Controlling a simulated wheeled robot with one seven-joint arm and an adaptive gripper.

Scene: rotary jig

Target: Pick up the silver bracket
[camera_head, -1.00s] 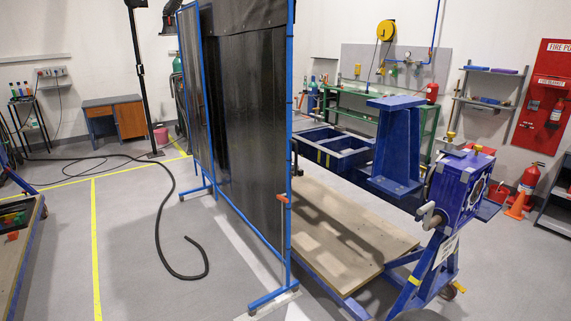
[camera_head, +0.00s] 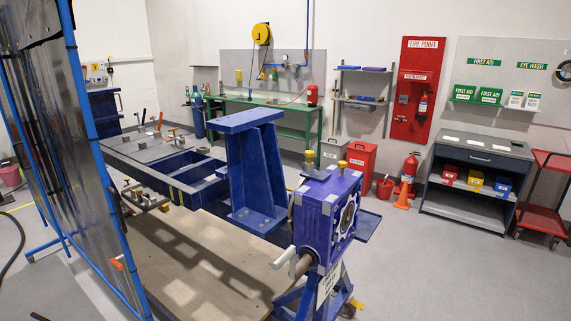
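I cannot pick out the silver bracket with certainty. Small grey metal pieces (camera_head: 140,196) lie at the near left end of the blue framed bench, beside the dark screen, too small to identify. The blue rotary jig (camera_head: 318,212) stands at the centre right, with grey metal plates on its corners, yellow knobs on top and a crank handle at its lower left. A tall blue angle stand (camera_head: 256,175) rises behind it to the left. My gripper is not in view.
A dark screen in a blue frame (camera_head: 84,130) blocks the left side. A dark shelf cabinet (camera_head: 478,158) and a red trolley (camera_head: 545,205) stand at the right. The grey floor (camera_head: 450,275) at the right front is clear.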

